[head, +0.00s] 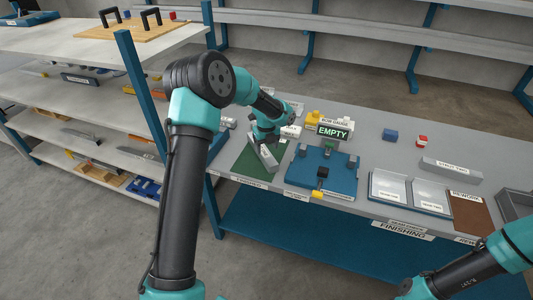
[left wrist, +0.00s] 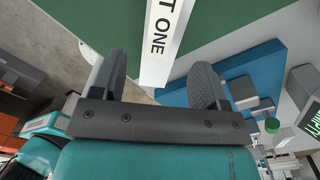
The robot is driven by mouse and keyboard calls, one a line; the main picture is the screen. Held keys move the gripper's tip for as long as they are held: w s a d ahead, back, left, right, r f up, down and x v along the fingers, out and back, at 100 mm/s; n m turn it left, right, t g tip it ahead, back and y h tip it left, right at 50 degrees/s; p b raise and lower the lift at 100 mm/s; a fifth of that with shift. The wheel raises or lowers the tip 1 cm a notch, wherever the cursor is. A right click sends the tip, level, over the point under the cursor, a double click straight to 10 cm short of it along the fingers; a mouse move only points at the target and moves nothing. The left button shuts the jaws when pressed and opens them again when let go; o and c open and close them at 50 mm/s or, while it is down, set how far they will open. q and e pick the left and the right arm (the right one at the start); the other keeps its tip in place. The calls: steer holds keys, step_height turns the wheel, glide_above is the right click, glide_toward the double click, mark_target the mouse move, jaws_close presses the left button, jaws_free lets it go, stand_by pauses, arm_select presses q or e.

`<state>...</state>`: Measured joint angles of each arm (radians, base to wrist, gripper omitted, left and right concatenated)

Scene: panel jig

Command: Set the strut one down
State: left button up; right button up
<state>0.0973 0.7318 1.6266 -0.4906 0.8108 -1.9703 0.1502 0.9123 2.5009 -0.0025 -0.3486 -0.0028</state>
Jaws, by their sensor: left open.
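Strut one (head: 267,158) is a light grey bar lying on the green mat (head: 246,166) at the left of the bench. In the left wrist view its label end, reading "T ONE" (left wrist: 161,40), lies over the mat (left wrist: 225,22). My left gripper (head: 264,146) is right over the strut in the head view. In the left wrist view its jaws (left wrist: 158,75) are open, one finger on each side of the strut's near end, with gaps visible. Whether the strut bears fully on the mat is hard to tell. My right gripper is out of view; only its arm shows, lower right.
A blue fixture (head: 310,178) with an "EMPTY" sign (head: 333,132) stands just right of the mat. Strut two (head: 451,171), clear trays (head: 389,187) and a brown rework mat (head: 470,212) are farther right. A shelf rack (head: 95,42) stands at left.

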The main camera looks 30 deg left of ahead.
arm_select(q)
step_height(320, 180, up, 7)
steer(key=shift+r, duration=0.2)
stand_by(0.6)
